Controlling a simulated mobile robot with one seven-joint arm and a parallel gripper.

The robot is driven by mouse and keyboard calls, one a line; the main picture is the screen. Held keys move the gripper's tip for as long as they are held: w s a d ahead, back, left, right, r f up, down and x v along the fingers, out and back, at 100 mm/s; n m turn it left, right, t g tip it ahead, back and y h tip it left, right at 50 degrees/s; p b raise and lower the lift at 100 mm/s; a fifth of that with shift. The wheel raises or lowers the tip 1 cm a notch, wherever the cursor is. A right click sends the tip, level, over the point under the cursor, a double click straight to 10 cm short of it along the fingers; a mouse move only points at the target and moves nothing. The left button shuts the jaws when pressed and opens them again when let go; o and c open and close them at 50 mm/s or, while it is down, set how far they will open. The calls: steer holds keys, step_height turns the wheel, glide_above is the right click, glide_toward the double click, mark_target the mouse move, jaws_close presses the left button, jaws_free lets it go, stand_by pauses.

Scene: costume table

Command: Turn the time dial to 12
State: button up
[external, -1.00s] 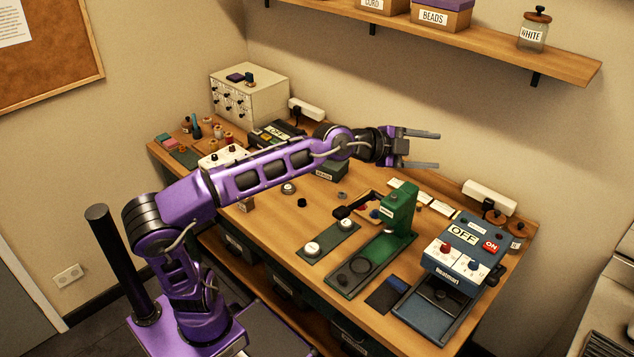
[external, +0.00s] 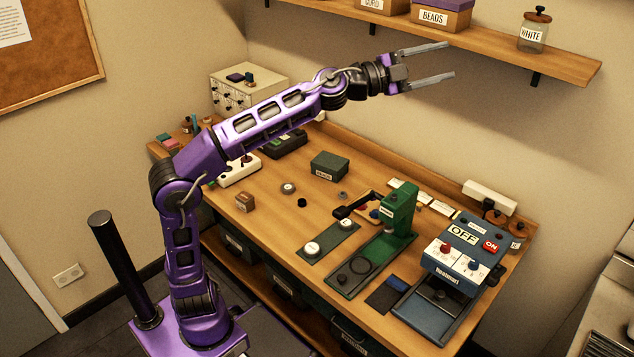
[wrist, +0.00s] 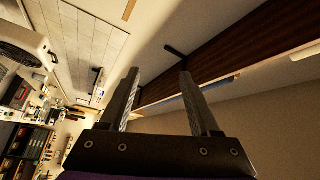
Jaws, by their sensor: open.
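The blue heat press (external: 462,262) stands at the right end of the table, with an "OFF" display (external: 464,235) and a red "ON" button (external: 491,246). My gripper (external: 430,64) is open and empty, high above the table, level with the shelf, up and left of the press. In the wrist view, my two fingers (wrist: 160,100) are apart with nothing between them.
A green hand press (external: 400,210) stands left of the heat press. A dark green box (external: 329,166) sits further back.

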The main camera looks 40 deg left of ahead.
step_height(320, 180, down, 12)
steer(key=w+a+r+n+g+b, duration=0.1)
steer(key=w+n+g+b, duration=0.1)
steer(key=w+g, duration=0.1)
steer(key=n+g+h+b, duration=0.1)
steer(key=n+g+b, duration=0.35)
steer(key=g, duration=0.45)
glide_toward(474, 261)
steer(key=shift+t, duration=0.3)
steer(key=p+x, duration=0.2)
steer(key=x, duration=0.6)
steer(key=shift+d+f, duration=0.25)
steer(key=shift+d, duration=0.1)
jaws_close()
